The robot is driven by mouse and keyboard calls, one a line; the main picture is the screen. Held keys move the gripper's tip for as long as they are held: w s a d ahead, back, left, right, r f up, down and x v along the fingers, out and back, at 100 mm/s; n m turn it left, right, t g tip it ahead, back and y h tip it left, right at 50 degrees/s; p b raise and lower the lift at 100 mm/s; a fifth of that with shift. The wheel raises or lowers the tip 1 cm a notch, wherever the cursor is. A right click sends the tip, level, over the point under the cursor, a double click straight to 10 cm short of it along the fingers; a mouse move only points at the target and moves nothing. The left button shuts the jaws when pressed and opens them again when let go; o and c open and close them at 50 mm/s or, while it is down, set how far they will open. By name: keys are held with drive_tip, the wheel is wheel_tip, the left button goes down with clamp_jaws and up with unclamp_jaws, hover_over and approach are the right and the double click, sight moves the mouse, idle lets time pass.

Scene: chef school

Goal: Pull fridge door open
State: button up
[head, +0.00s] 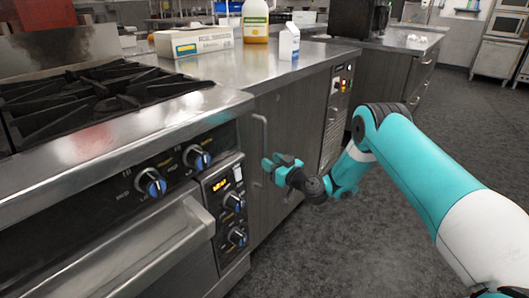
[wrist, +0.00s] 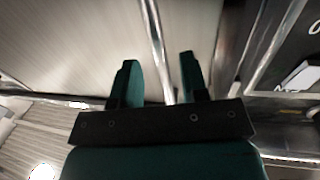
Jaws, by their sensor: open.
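The fridge door (head: 292,118) is a flat grey-brown panel under the steel counter, right of the stove; it looks closed. Its handle (head: 262,135) is a slim vertical metal bar near the panel's left edge. My gripper (head: 273,164) is near the handle's lower part, at its right in the head view. In the wrist view, my gripper (wrist: 158,72) is open, with dark green fingers apart. The handle (wrist: 156,35) runs between the two fingers in that view; I cannot tell whether it is within their reach or touching them.
The stove (head: 105,105) with blue-ringed knobs and an oven handle (head: 165,250) stands at the left. A cardboard box (head: 192,41), a juice jug (head: 255,22) and a small carton (head: 289,43) stand on the counter. The floor (head: 340,245) in front is clear.

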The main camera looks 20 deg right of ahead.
drive_tip(key=shift+x, duration=2.15)
drive_tip(key=shift+c, duration=0.5)
clamp_jaws()
